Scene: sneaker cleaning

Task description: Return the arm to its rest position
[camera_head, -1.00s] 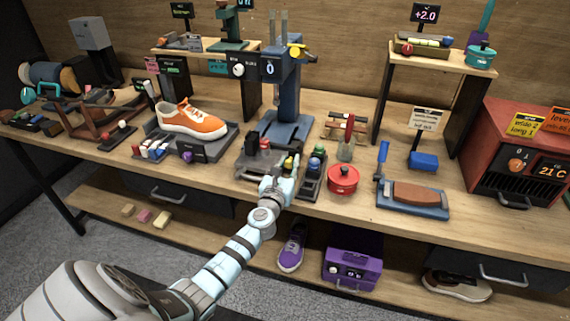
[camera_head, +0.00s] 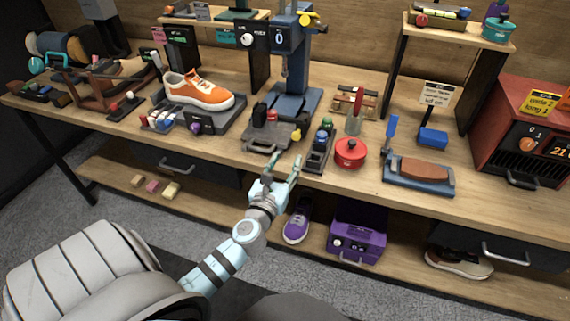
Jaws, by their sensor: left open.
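My left gripper (camera_head: 284,170) is open and empty. It hangs in front of the workbench's front edge, just below a small grey tray (camera_head: 262,143) and a dark rack with coloured knobs (camera_head: 319,150). My left arm (camera_head: 240,235) comes in from the lower left and reaches up to the gripper. My right gripper is not in view.
An orange sneaker (camera_head: 199,91) sits on a dark stand on the bench (camera_head: 365,189). A blue press (camera_head: 290,75) stands behind the tray. A red pot (camera_head: 350,153) is right of the rack. A purple sneaker (camera_head: 297,222) and purple box (camera_head: 356,232) are on the lower shelf.

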